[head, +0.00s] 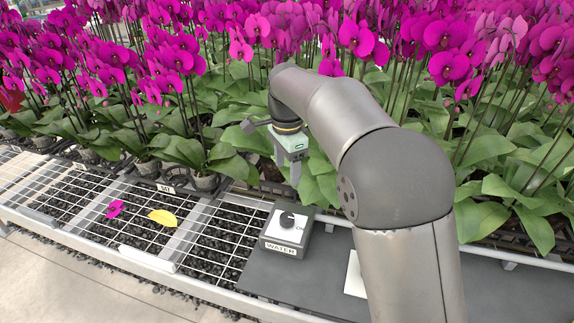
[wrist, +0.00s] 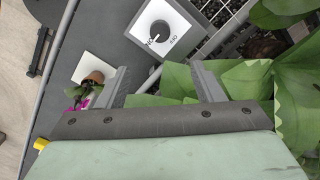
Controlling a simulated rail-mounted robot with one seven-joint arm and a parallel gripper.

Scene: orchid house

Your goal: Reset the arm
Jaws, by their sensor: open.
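My gripper (head: 291,170) is raised in front of the orchid leaves, above and behind the water control box (head: 287,234). In the wrist view my gripper (wrist: 163,82) has its two fingers apart, with nothing between them but green leaves further off. My arm reaches from the lower right, bends at the top and hangs the gripper down. It hides part of the dark shelf.
The control box has a black knob (wrist: 160,33). A small potted plant (wrist: 93,80) stands near a white square on the dark shelf (head: 300,275). A yellow leaf (head: 163,217) and a magenta petal (head: 115,208) lie on the wire bench. Dense orchids fill the back.

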